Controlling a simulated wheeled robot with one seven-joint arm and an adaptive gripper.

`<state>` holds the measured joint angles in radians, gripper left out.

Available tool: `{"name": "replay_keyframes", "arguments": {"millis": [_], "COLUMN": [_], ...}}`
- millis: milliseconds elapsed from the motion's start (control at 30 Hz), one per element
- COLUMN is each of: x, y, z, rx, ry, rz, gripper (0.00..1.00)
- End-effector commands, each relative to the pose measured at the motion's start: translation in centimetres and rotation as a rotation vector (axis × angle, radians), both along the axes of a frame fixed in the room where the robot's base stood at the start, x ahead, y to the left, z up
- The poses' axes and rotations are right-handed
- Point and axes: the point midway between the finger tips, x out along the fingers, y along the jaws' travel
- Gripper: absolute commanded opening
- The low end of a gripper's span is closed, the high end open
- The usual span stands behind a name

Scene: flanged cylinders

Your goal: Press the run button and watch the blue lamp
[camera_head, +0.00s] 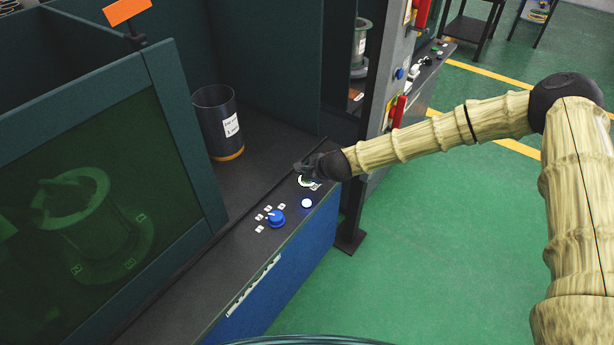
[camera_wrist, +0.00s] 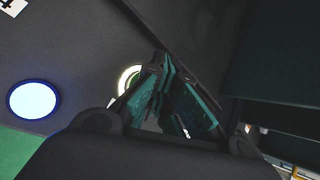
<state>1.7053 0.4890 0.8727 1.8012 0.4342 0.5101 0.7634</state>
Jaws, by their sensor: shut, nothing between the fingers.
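My gripper (camera_head: 303,169) is shut and empty, above the far right part of the dark console top. A round button with a pale, lit-looking ring (camera_head: 306,182) lies right below its fingertips and is partly hidden by them. In the wrist view, the button's ring (camera_wrist: 125,78) shows beside my fingers (camera_wrist: 160,68). I cannot tell whether the fingertips touch the button. The blue lamp (camera_head: 306,203) is just nearer to me than the button. It glows bright white; in the wrist view the lamp (camera_wrist: 34,100) has a blue rim and a white face.
A blue rotary knob (camera_head: 277,218) with small labels around it sits left of the lamp. A dark cylinder (camera_head: 218,122) with a white label stands behind on the console. A green-tinted window (camera_head: 90,215) shows a flanged cylinder. A grey post (camera_head: 378,120) stands right; green floor is open.

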Motion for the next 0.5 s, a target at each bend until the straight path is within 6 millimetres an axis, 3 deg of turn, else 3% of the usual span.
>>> {"name": "replay_keyframes", "arguments": {"millis": [500], "x": [-0.1], "y": [0.0], "z": [1.8], "rx": [0.0], "ry": [0.001], "rz": [0.001], "gripper": [0.0]}}
